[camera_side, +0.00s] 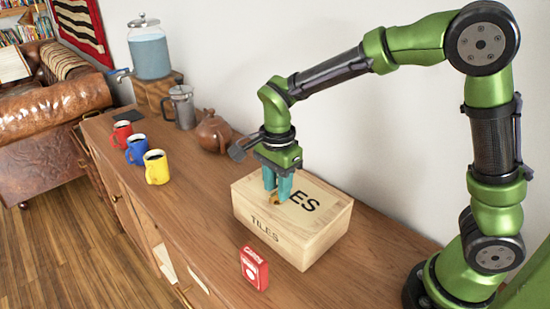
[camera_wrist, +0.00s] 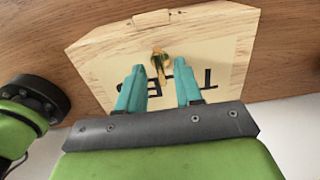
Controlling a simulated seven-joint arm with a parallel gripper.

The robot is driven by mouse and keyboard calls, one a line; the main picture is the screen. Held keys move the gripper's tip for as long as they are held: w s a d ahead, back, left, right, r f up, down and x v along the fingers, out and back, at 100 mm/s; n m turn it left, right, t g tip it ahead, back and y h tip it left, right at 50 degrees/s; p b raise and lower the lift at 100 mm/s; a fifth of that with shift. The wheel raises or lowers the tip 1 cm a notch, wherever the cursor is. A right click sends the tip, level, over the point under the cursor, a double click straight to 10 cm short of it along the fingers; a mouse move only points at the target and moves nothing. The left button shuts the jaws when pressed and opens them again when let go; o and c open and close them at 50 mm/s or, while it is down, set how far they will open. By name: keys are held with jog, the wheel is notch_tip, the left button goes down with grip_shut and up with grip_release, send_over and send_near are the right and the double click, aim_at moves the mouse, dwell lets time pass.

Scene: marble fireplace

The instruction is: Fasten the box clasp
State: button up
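A pale wooden box (camera_side: 325,236) marked TILES stands on the sideboard with its lid down. In the wrist view, the box top (camera_wrist: 222,57) fills the middle. A small brass clasp (camera_wrist: 158,62) shows there, and a bit of brass (camera_side: 275,201) shows under my fingers in the side view. My gripper (camera_side: 276,194) points down at the box near its front edge. Its teal fingers are apart in the wrist view (camera_wrist: 159,72), with the clasp in line with the gap. I cannot tell whether they touch it, or how the clasp is set.
A red card box (camera_side: 254,268) stands in front of the wooden box. A brown teapot (camera_side: 212,133), a French press (camera_side: 182,107) and red, blue and yellow mugs (camera_side: 157,168) stand further left. The wall is close behind. The sideboard (camera_side: 205,222) is clear left of the box.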

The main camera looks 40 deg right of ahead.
notch_tip(320, 180, up, 16)
dwell(0.3)
jog(key=shift+r, duration=0.1)
jog(key=s+d+f+n+t+y, duration=0.1)
jog(key=s+d+f+n+t, duration=0.1)
jog(key=s+n, duration=0.5)
jog(key=s+d+f+n+t+y, duration=0.1)
jog(key=s+d+f+n+t, duration=0.1)
jog(key=s+d+n+t, duration=0.2)
jog(key=shift+s+d+f+n+t, duration=0.2)
jog(key=shift+s+f+n+t, duration=0.3)
jog(key=shift+s+n, duration=1.2)
jog(key=shift+r, duration=0.1)
